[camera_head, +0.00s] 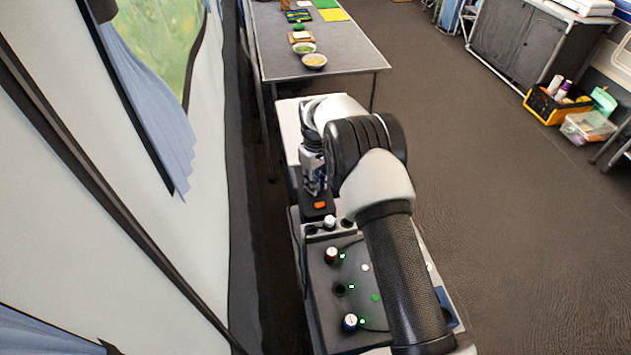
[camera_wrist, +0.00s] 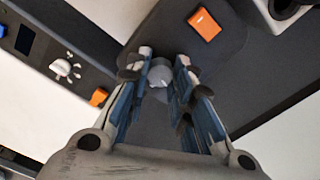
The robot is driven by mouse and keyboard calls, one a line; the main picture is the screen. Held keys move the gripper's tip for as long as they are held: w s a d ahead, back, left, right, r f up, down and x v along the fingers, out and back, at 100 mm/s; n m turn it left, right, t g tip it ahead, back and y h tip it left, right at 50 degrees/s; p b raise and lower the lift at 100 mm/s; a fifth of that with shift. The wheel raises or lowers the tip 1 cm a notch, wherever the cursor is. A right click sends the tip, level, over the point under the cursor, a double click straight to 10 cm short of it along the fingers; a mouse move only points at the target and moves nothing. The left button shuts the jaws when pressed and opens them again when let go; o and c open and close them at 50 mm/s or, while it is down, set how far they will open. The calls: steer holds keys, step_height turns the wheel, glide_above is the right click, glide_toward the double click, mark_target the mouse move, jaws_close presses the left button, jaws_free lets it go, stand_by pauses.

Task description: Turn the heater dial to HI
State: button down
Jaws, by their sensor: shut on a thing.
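The heater dial (camera_wrist: 159,73) is a small grey round knob on a dark panel (camera_wrist: 225,55) in the wrist view. A faint light mark shows on its face, but I cannot read its setting or any HI label. My gripper (camera_wrist: 160,76) has one finger on each side of the dial and is shut on it. In the head view my gripper (camera_head: 315,182) points down at the dark panel (camera_head: 306,209), and the dial is hidden behind it.
A grey table (camera_head: 345,50) with bowls stands behind.

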steer(key=m, duration=0.5)
steer(key=shift+m, duration=0.3)
steer(key=m, duration=0.4)
steer(key=shift+m, duration=0.4)
steer(key=c, duration=1.3)
jaws_free()
steer(key=shift+c, duration=0.2)
step_height(320, 180, up, 12)
